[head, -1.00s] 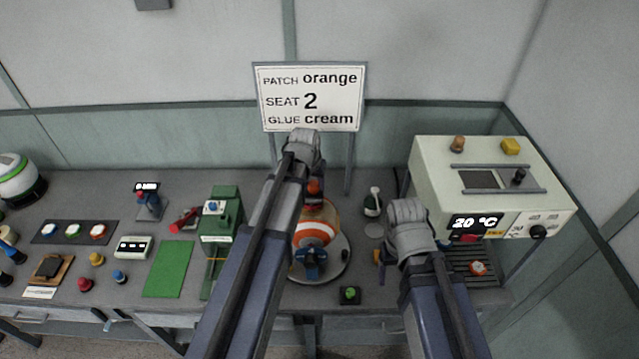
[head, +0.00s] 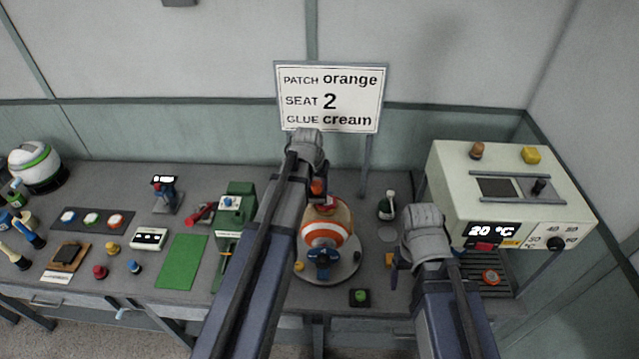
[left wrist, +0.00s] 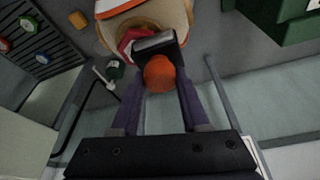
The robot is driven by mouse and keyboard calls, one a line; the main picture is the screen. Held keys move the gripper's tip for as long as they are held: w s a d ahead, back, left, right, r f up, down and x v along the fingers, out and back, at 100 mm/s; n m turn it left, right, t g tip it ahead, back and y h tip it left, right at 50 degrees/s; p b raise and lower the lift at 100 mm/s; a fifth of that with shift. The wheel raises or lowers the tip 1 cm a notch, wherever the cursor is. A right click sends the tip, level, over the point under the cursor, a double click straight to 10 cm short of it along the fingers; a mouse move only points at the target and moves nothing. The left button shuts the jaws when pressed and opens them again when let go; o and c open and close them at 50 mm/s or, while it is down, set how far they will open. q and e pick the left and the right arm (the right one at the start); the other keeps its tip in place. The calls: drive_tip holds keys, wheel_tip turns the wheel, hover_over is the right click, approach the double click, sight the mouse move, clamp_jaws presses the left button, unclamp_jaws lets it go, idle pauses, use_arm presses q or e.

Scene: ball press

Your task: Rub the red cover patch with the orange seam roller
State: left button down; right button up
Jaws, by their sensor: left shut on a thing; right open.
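The ball (head: 327,232) is cream with an orange band and sits on a round grey stand (head: 345,270). The red cover patch (left wrist: 127,42) lies on its upper side, partly hidden by the roller in the left wrist view. My left gripper (left wrist: 160,88) is shut on the orange seam roller (left wrist: 160,72), which also shows in the head view (head: 317,187). The roller's dark head (left wrist: 155,43) is at the patch's edge; I cannot tell whether it touches. My right gripper (head: 393,275) is open, low over the bench right of the ball.
A sign (head: 330,98) stands behind the ball. A cream oven box (head: 510,190) reading 20 °C is at right. A green press (head: 233,215), a green mat (head: 182,262) and several coloured caps lie at left. A small green-topped block (head: 360,297) sits in front.

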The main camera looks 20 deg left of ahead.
use_arm(q)
drive_tip(key=shift+d, duration=0.15)
drive_tip(key=shift+w+d+f, duration=0.1)
drive_tip(key=shift+w+d, duration=0.05)
drive_tip(key=shift+d, duration=0.5)
drive_tip(key=shift+w+d, duration=0.15)
drive_tip(key=shift+d, duration=0.5)
drive_tip(key=shift+w+d, duration=0.25)
drive_tip(key=shift+d, duration=0.45)
drive_tip(key=shift+w+d, duration=0.25)
drive_tip(key=shift+d, duration=0.45)
wheel_tip(320, 180, up, 6)
drive_tip(key=p, duration=0.5)
drive_tip(key=shift+w+p, duration=0.25)
drive_tip(key=shift+p, duration=0.15)
drive_tip(key=shift+f, duration=0.1)
